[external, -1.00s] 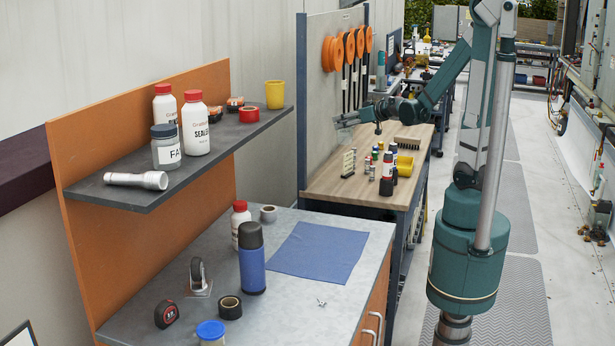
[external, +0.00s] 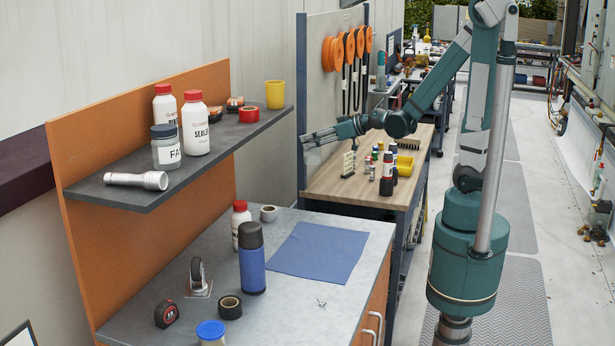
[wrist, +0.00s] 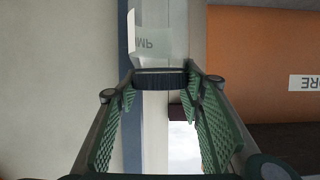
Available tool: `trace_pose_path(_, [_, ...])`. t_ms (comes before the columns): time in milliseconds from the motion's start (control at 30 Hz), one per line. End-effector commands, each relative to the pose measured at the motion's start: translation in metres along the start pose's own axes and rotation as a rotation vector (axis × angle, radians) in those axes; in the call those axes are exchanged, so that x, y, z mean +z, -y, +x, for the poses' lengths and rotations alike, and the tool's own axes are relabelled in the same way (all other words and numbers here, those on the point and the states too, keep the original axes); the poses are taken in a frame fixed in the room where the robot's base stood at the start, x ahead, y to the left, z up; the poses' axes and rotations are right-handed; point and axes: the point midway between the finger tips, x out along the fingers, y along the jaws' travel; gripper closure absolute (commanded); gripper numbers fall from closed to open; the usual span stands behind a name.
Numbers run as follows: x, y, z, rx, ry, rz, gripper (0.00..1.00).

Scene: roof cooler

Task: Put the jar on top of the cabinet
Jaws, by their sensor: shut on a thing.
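My gripper (wrist: 162,95) is shut on what looks like a clear jar (wrist: 172,45) with a black ribbed lid (wrist: 160,79). The lid lies between the fingertips, and part of upside-down lettering shows on the pale body. In the external view my gripper (external: 309,140) is raised by the grey board, above the wooden bench's left side; the held jar is not clear there. The orange-fronted cabinet (external: 372,300) has a grey top (external: 345,275), to the near left of the gripper. Another jar (external: 167,152), grey-lidded and labelled, stands on the shelf.
The shelf (external: 140,193) holds bottles, a flashlight (external: 137,180) and a yellow cup (external: 275,94). The grey top carries a blue flask (external: 251,260), tape rolls, a caster and a blue cloth (external: 318,250). Small bottles (external: 387,172) crowd the wooden bench (external: 345,188).

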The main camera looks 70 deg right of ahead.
Motion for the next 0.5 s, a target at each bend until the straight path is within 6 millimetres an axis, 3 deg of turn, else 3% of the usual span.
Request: trace_pose_path(500, [0.01, 0.112, 0.04, -0.173, 0.004, -0.067, 0.84])
